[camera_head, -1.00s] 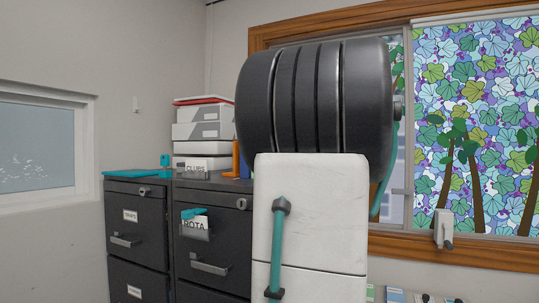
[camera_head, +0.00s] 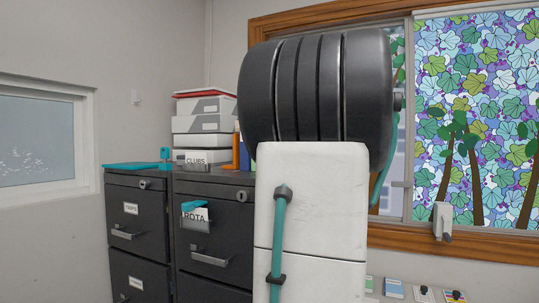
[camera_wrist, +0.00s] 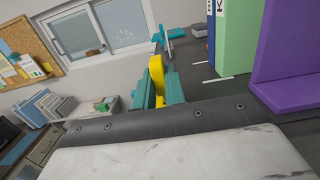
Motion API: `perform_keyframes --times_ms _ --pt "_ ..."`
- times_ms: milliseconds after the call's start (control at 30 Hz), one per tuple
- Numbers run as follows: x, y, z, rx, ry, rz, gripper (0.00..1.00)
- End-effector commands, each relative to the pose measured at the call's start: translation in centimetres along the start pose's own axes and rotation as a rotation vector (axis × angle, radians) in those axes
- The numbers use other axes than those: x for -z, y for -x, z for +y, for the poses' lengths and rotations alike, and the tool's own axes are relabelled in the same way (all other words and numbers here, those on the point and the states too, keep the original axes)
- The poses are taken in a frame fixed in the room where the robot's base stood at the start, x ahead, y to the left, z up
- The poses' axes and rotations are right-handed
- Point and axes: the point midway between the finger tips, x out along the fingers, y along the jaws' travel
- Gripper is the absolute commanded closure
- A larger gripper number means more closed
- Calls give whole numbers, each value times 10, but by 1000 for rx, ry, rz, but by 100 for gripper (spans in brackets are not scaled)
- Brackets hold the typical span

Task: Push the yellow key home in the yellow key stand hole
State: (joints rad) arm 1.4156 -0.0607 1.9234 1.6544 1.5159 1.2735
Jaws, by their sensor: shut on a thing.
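In the wrist view my gripper (camera_wrist: 158,84) has teal fingers shut on the yellow key (camera_wrist: 157,73). The key stands up between the fingers, and its lower part is hidden by the fingers and my dark wrist edge. I cannot make out a yellow key stand or its hole in either view, so I cannot tell whether the key touches it. In the head view my arm hides my gripper and the key.
Dark filing cabinets (camera_head: 137,232) stand at left, with stacked boxes (camera_head: 203,124) and a small teal object (camera_head: 165,154) on top. In the wrist view a green binder (camera_wrist: 236,38) and a purple block (camera_wrist: 288,50) stand at right.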

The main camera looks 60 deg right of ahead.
Motion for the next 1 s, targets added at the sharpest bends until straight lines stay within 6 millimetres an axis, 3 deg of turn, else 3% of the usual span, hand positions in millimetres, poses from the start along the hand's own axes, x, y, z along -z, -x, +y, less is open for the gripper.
perform_keyframes --times_ms 67,100,167,533,800,1000 --pt "2 0 0 0 -1 0 100" --pt "2 0 0 0 -1 0 77" --pt "2 0 0 0 -1 0 63" --pt "2 7 -1 2 0 0 63" --pt "2 52 -1 4 -1 0 63" --pt "2 75 0 1 -1 0 63"
